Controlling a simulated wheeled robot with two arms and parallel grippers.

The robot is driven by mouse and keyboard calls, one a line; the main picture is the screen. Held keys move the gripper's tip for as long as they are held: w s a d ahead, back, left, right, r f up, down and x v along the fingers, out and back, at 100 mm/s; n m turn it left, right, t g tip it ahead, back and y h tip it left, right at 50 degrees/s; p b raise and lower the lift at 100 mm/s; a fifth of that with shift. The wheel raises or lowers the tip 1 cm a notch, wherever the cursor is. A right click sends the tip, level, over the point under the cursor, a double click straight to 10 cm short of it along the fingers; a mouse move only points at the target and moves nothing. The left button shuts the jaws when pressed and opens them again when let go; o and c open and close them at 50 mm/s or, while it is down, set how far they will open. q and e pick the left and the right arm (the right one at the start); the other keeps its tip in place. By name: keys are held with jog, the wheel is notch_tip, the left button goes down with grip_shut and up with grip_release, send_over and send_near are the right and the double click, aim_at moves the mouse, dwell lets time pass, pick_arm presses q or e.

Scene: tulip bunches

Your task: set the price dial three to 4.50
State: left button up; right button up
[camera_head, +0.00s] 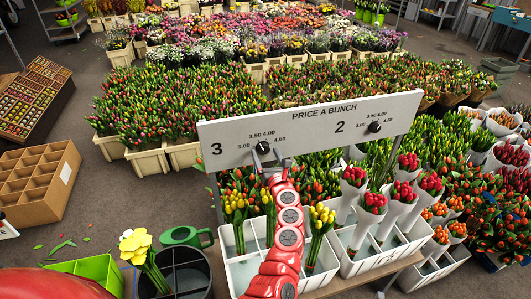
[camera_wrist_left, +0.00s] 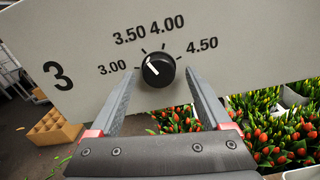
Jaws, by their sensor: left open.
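The white price board (camera_head: 310,112) reads "PRICE A BUNCH". Dial three (camera_head: 262,147) is a black round knob on its left part, with 3.00, 3.50, 4.00 and 4.50 around it. In the left wrist view the knob (camera_wrist_left: 160,70) has a white pointer line aimed up-left, seemingly between the 3.00 and 3.50 marks. My left gripper (camera_head: 267,158) is in front of the knob. In the wrist view its open fingers (camera_wrist_left: 160,78) stand on either side of the knob, with gaps, not visibly touching it. My right gripper is not in view.
Dial two (camera_head: 375,127) is on the board's right part. Below the board stand white crates (camera_head: 245,272) of tulip bunches. A green watering can (camera_head: 187,237), a dark bucket (camera_head: 190,277) and a cardboard divider box (camera_head: 35,180) are at left. Tulip beds fill the space behind.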

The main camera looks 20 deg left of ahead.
pick_arm(q)
jog(key=shift+w+a, duration=0.15)
jog(key=shift+a, duration=0.05)
grip_shut()
dwell(0.4)
